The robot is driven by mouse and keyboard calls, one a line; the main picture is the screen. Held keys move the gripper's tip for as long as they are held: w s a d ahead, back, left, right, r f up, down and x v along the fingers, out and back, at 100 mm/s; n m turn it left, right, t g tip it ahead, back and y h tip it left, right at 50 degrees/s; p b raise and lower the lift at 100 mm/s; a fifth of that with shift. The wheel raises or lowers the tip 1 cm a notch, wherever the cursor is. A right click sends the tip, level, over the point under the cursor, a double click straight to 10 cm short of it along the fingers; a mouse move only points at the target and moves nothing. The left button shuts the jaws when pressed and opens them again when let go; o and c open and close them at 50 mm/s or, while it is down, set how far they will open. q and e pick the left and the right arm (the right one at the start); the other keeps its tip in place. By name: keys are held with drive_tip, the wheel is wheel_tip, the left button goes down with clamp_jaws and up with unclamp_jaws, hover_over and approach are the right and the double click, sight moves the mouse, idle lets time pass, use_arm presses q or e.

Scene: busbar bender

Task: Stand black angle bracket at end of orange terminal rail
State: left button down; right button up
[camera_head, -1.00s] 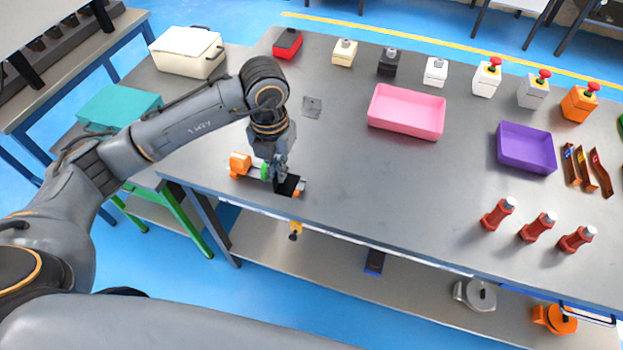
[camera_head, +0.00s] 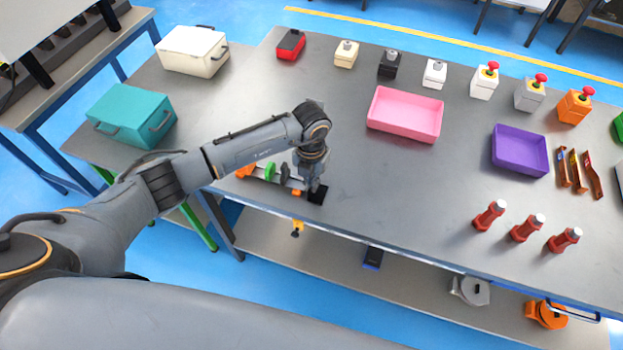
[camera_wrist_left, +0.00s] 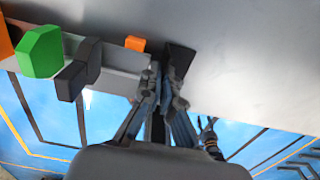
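The terminal rail (camera_wrist_left: 120,80) lies near the table's front left edge, partly behind my left arm in the head view. It carries an orange block (camera_head: 245,171), a green block (camera_head: 270,170), a dark block (camera_head: 285,173) and a small orange piece (camera_head: 297,192) near its right end. The black angle bracket (camera_head: 318,195) is just right of that end; it also shows in the left wrist view (camera_wrist_left: 181,58). My left gripper (camera_head: 314,187) points down with its fingers closed around the bracket. The fingers hide the bracket's lower part in the wrist view. My right gripper is not in view.
A pink tray (camera_head: 405,114) and a purple tray (camera_head: 520,151) stand to the right. Several push-button boxes line the back, and red cylinders (camera_head: 527,228) stand at the right front. The table is clear between the bracket and these cylinders.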

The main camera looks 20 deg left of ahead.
use_arm(q)
drive_tip(key=shift+f, duration=0.15)
drive_tip(key=c, duration=2)
unclamp_jaws()
drive_tip(key=shift+o, duration=1)
drive_tip(key=shift+r, duration=0.45)
wheel_tip(320, 180, up, 11)
drive_tip(key=b, duration=0.4)
drive_tip(key=shift+r, duration=0.2)
drive_tip(key=shift+a, duration=0.1)
